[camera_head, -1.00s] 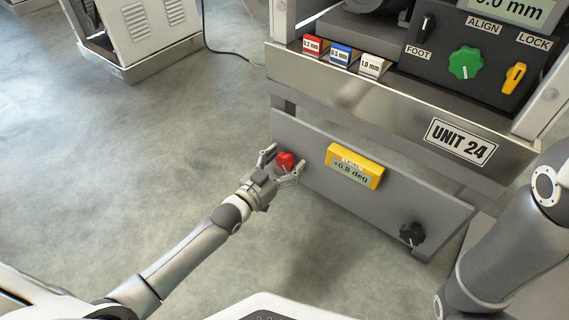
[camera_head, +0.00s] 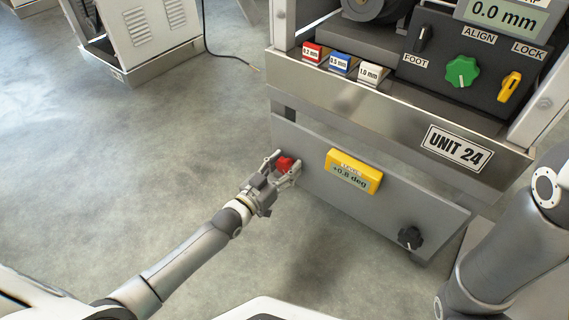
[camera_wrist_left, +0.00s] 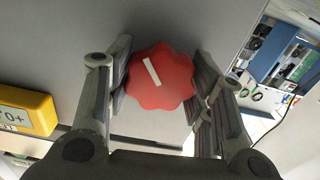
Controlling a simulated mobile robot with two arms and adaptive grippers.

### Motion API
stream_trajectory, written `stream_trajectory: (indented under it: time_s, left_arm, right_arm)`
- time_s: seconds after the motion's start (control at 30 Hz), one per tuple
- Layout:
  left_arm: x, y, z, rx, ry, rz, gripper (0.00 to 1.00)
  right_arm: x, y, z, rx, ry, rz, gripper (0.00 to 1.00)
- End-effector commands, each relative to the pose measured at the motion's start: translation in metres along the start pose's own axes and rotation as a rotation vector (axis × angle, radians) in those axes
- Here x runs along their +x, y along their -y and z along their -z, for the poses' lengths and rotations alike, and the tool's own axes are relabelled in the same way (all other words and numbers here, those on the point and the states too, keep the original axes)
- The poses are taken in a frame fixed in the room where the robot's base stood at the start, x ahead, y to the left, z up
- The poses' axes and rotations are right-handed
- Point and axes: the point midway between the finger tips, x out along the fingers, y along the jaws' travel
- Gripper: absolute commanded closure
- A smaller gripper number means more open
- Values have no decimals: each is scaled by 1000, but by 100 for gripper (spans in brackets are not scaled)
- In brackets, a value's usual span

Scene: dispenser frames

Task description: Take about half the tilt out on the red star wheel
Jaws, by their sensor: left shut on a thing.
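The red star wheel (camera_head: 285,163) sits at the left end of the grey lower panel (camera_head: 318,172). My left gripper (camera_head: 283,170) is shut on it, with one finger on each side. In the left wrist view the red wheel (camera_wrist_left: 161,80) has a slanted white mark and lies between the fingers (camera_wrist_left: 160,95). The yellow level box (camera_head: 354,170) on the panel reads about +0.8 deg, though its last digit is small. Part of the box also shows in the left wrist view (camera_wrist_left: 30,110). My right arm shows at the right edge; its gripper is out of view.
A black star knob (camera_head: 411,237) is at the panel's right end. Above are the UNIT 24 plate (camera_head: 458,147), a green knob (camera_head: 462,71), a yellow lock lever (camera_head: 509,87) and a display (camera_head: 503,18) reading 0.0 mm. Red, blue and white blocks stand left.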

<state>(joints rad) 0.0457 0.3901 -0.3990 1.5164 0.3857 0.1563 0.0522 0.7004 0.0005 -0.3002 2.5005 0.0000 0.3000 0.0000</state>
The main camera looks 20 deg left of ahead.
Motion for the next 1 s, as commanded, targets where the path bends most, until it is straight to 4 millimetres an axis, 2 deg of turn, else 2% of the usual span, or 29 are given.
stream_trajectory:
  time_s: [0.1, 0.4, 1.0]
  left_arm:
    - [0, 0, 4, -87, 3, 0, 76]
    - [0, 1, 3, -367, 1, 0, 76]
    - [0, 2, 0, -937, 0, 1, 76]
  right_arm:
    - [13, -3, -5, 0, 0, 0, 60]
    - [31, -6, -11, -1, 1, 0, 60]
    - [42, -9, -15, 0, 1, 0, 60]
